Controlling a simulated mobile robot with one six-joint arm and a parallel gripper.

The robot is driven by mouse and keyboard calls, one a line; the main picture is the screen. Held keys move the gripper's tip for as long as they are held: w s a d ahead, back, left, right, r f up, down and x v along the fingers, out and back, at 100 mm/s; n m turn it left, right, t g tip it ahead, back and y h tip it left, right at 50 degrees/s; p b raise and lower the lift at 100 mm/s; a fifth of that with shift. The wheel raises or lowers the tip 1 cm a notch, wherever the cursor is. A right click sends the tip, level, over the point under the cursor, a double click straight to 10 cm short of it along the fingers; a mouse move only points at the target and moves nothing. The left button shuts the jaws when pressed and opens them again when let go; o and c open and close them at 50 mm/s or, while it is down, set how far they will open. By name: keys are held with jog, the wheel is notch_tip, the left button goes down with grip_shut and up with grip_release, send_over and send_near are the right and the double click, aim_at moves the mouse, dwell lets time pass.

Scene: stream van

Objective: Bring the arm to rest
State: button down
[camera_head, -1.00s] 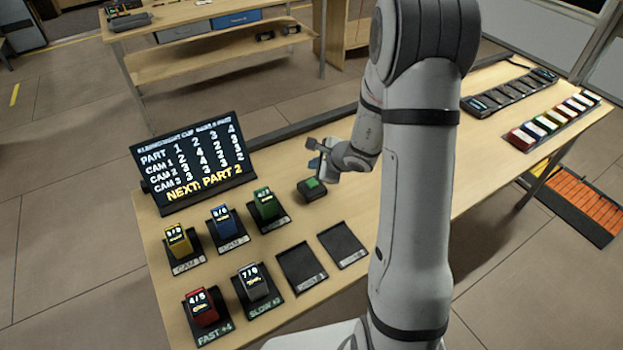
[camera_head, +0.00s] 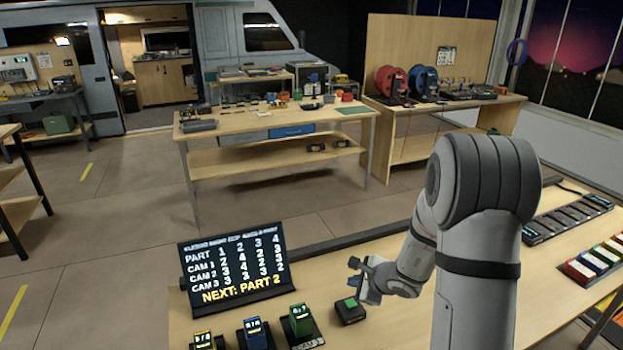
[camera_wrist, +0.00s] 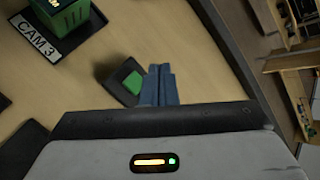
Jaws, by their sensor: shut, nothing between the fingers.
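My arm (camera_head: 478,230) reaches over the wooden table from the right in the head view. My gripper (camera_head: 356,275) hangs just above and beside a black box with a green button (camera_head: 349,310). In the wrist view the blue-grey fingers (camera_wrist: 159,84) are shut together with nothing between them. The gap in height between fingers and table is hard to tell.
A black sign (camera_head: 232,268) reading "NEXT: PART 2" stands left of my gripper. Yellow (camera_head: 203,340), blue (camera_head: 256,333) and green (camera_head: 301,320) blocks stand in front of it. Colored blocks (camera_head: 598,260) and a black slotted tray (camera_head: 567,222) lie at the right.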

jog(key=s+a+r+n+g+y, duration=0.25)
jog(key=s+a+r+n, duration=0.55)
jog(key=s+r+n, duration=0.5)
jog(key=s+d+r+n+g+h, duration=0.1)
jog(key=s+d+r+n+h, duration=0.2)
jog(key=s, duration=0.4)
jog(key=s+d+r+n+g+h, duration=0.1)
jog(key=s+d+r+n+h, duration=0.1)
jog(key=s+d+n+h, duration=0.2)
jog(key=s, duration=0.3)
jog(key=shift+s+d+r+n, duration=0.3)
jog(key=shift+s+r, duration=0.05)
jog(key=shift+r, duration=0.05)
